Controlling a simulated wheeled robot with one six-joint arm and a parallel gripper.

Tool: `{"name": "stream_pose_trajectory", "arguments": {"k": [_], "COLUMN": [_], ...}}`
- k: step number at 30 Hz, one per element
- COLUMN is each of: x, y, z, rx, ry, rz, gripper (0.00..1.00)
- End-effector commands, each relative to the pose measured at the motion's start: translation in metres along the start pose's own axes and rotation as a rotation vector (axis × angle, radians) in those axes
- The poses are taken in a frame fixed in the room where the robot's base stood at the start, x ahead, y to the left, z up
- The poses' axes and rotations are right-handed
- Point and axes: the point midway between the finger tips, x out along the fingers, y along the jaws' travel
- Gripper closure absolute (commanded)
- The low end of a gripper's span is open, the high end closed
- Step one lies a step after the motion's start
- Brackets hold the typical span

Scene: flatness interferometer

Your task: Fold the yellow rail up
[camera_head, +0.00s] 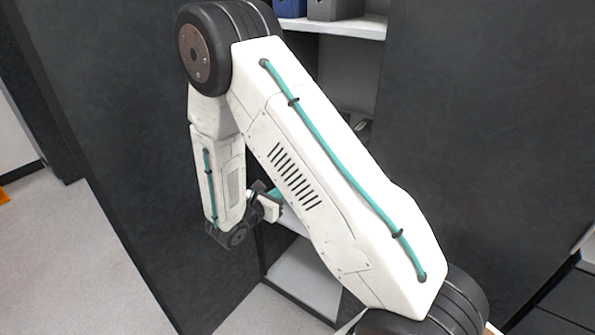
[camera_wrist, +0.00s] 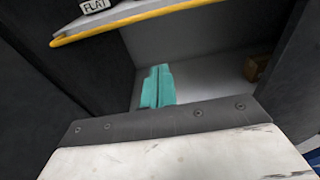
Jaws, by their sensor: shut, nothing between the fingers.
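The yellow rail (camera_wrist: 135,20) shows in the wrist view, running along the front edge of a grey shelf (camera_wrist: 95,28) at the top. My gripper's teal fingers (camera_wrist: 157,86) are shut with nothing between them, and in the picture they lie below the rail, apart from it. In the head view my gripper (camera_head: 277,193) is at the cabinet opening, partly hidden behind my own arm. I cannot make out the yellow rail in the head view.
A block marked FLAT (camera_wrist: 95,5) sits on the shelf above. A small brown box (camera_wrist: 257,66) stands deeper in the cabinet at right. Dark panels (camera_wrist: 40,75) flank the opening. In the head view, blue and grey boxes (camera_head: 335,9) stand on an upper shelf (camera_head: 345,27).

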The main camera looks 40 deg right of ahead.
Motion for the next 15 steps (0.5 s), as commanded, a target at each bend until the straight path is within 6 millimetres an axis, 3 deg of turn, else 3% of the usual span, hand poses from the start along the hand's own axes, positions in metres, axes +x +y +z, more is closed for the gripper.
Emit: {"name": "stream_pose_trajectory", "arguments": {"k": [10, 15], "x": [0.001, 0.015], "y": [0.000, 0.000], "z": [-0.001, -0.001], "rx": [-0.003, -0.002], "ry": [0.000, 0.000], "rz": [0.002, 0.000], "gripper": [1.00, 1.00]}}
